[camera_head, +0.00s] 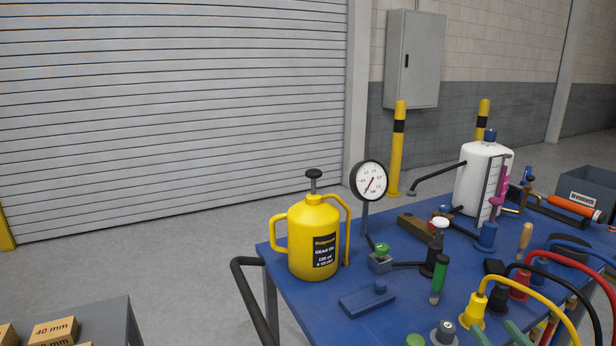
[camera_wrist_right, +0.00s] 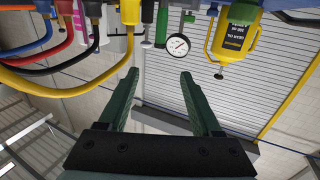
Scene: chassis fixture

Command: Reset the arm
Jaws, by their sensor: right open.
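My right gripper (camera_head: 497,332) shows at the bottom right edge of the head view, its two green fingers apart over the front of the blue table (camera_head: 350,329). In the right wrist view, the same gripper (camera_wrist_right: 159,73) is open with nothing between its fingers. That view appears upside down. My left gripper is in neither view.
The table holds a yellow oil can (camera_head: 300,240), a pressure gauge (camera_head: 369,181), a white tank (camera_head: 478,190) and several coloured hoses (camera_head: 545,288) close to my right gripper. A grey surface with boxes (camera_head: 54,330) stands at lower left. Open floor lies between.

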